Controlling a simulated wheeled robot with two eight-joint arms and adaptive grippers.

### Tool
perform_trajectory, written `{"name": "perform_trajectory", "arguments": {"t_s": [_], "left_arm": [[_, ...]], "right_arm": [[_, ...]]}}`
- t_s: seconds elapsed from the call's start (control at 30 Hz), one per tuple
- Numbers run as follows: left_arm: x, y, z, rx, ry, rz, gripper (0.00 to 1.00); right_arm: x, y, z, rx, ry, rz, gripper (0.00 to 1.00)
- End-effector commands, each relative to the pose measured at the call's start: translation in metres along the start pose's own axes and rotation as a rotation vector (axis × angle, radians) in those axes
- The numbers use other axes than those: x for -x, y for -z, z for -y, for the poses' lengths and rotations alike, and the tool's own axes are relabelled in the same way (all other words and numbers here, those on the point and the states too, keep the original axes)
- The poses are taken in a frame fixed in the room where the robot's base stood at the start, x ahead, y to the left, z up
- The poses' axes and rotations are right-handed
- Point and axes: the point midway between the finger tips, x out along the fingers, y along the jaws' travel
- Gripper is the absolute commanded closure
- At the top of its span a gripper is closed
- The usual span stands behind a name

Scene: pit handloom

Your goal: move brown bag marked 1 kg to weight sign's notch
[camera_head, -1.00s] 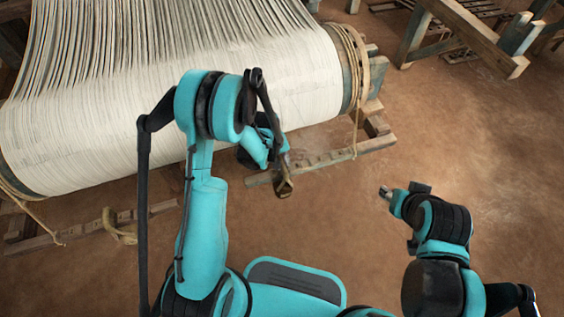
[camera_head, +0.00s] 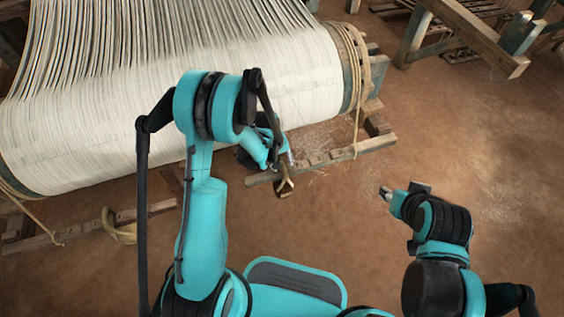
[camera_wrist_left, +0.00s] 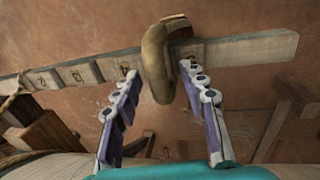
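The brown bag (camera_wrist_left: 155,62) is a curved, sausage-like loop at the notched wooden rail (camera_wrist_left: 235,48) in the left wrist view. It also shows in the head view (camera_head: 286,188), at the rail's near side. No 1 kg marking is readable. Small dark marks (camera_wrist_left: 76,76) sit by the rail's notches; I cannot read them. My left gripper (camera_wrist_left: 158,72) has its two fingers spread on either side of the bag, with gaps visible. It also shows in the head view (camera_head: 287,168). My right gripper (camera_head: 386,194) is small, away from the rail, over bare floor.
The loom's white warp roll (camera_head: 250,100) lies just behind the rail. A rope (camera_head: 356,100) hangs at its right end. Another tan bag (camera_head: 118,228) hangs by the left rail. The floor at right is clear, with a wooden frame (camera_head: 465,30) beyond.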

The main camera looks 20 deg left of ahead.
Motion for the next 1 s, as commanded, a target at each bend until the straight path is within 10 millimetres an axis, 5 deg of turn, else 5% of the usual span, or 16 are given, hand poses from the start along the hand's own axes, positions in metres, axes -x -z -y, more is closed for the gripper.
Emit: {"name": "perform_trajectory", "arguments": {"t_s": [0.27,0.7,1.0], "left_arm": [[0.008,0.000,0.000,0.001,0.000,-0.001,0.58],[0.090,0.000,0.000,0.000,0.000,0.000,0.58],[0.119,0.000,0.000,0.001,0.000,0.000,0.58]], "right_arm": [[0.000,0.000,0.000,0.000,0.000,0.000,0.60],[0.000,0.000,0.000,0.000,0.000,0.000,0.60],[0.000,0.000,0.000,0.000,0.000,0.000,0.60]]}}
